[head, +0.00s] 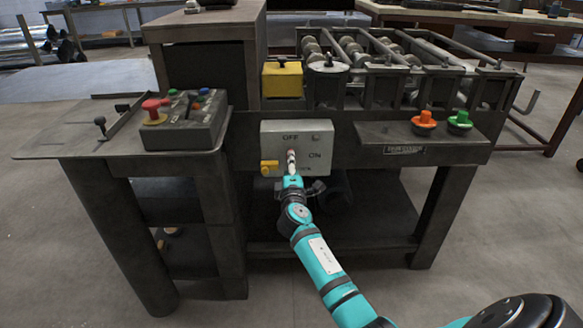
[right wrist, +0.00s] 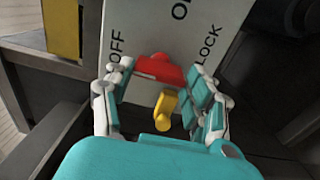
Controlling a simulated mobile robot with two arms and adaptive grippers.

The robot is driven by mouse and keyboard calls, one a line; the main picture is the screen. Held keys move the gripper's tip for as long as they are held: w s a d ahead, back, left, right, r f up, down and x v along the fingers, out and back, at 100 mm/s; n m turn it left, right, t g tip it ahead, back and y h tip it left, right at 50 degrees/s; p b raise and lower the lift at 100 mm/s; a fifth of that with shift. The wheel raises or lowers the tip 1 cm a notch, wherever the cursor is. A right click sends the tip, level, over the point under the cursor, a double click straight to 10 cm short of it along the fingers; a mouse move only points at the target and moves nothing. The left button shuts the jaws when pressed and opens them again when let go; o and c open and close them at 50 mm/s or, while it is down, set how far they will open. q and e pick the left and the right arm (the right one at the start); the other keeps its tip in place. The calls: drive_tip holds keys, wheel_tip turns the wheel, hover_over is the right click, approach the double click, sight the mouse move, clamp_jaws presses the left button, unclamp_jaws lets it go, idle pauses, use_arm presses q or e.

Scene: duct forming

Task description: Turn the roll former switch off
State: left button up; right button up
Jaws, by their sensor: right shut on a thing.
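The roll former switch is on a grey box (head: 312,137) on the machine's front, marked OFF at the top, ON at the right and LOCK below. Its red handle (right wrist: 160,68) shows in the right wrist view, lying between the fingers. My right gripper (head: 292,158) reaches the box from below and covers most of the handle in the head view. In the right wrist view my right gripper (right wrist: 160,84) is shut on the red handle. Which mark the handle points to is hard to tell. My left gripper is not in view.
A yellow knob (head: 269,168) sits at the box's lower left, close to my fingers. A control box (head: 183,122) with several buttons stands on the left table. Orange (head: 425,119) and green (head: 460,120) buttons are at the right. A yellow block (head: 282,80) sits above.

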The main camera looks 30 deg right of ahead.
drive_tip(key=o, duration=1.2)
drive_tip(key=v, duration=1.2)
